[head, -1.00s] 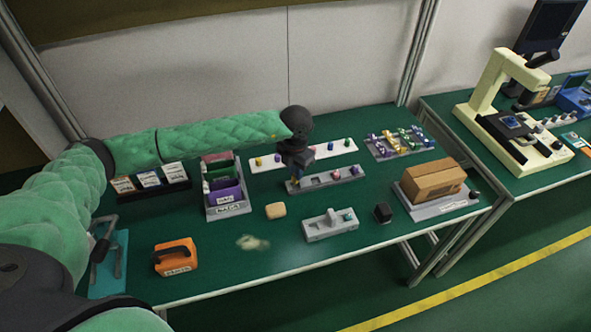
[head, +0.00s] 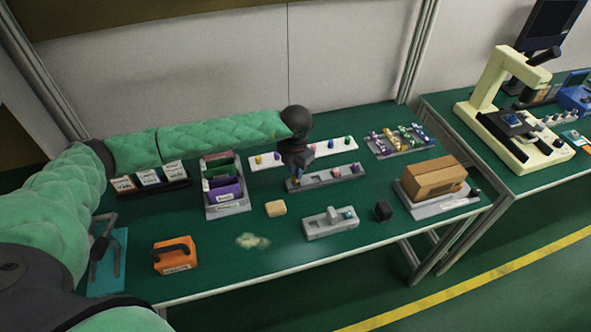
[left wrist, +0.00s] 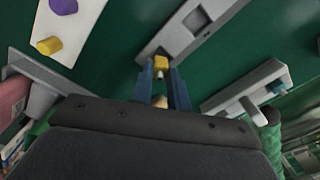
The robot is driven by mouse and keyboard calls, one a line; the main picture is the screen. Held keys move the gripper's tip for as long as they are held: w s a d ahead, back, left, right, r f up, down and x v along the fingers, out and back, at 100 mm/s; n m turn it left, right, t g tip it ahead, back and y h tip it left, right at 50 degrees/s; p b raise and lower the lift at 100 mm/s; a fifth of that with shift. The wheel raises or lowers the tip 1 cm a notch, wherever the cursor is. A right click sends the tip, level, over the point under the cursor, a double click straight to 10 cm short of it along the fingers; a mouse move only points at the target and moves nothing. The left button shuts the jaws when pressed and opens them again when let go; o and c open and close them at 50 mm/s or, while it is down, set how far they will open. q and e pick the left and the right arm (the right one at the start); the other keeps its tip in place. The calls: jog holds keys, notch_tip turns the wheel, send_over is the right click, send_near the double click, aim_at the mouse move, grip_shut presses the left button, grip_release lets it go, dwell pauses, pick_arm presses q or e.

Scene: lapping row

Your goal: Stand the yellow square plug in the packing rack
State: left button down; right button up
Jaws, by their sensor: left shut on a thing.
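My left gripper (head: 296,176) is shut on the yellow square plug (left wrist: 161,63), which shows between the blue fingertips in the left wrist view. In the head view the gripper hangs over the left end of a grey rack (head: 318,182), and the plug is mostly hidden. That rack also shows in the left wrist view (left wrist: 166,40), with a square recess near the plug. A pink and a purple plug stand in its right part. I cannot tell whether the held plug touches the rack. My right gripper is not in view.
Behind is a white strip (head: 318,151) with several coloured plugs. In front are a grey block (head: 322,230), a black cube (head: 382,211) and a tan block (head: 276,209). A file bin (head: 226,207) stands left, a cardboard box (head: 433,182) right.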

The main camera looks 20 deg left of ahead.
pick_arm(q)
jog(key=shift+b, duration=0.35)
dwell(0.5)
jog(key=shift+b, duration=0.7)
dwell(1.0)
jog(key=shift+f+b, duration=0.6)
jog(key=shift+f, duration=0.15)
jog(key=shift+r, duration=0.5)
jog(key=shift+b, duration=1.1)
dwell(1.8)
jog(key=shift+f+b, duration=0.35)
jog(key=shift+f, duration=0.1)
jog(key=shift+r, duration=0.4)
dwell(0.5)
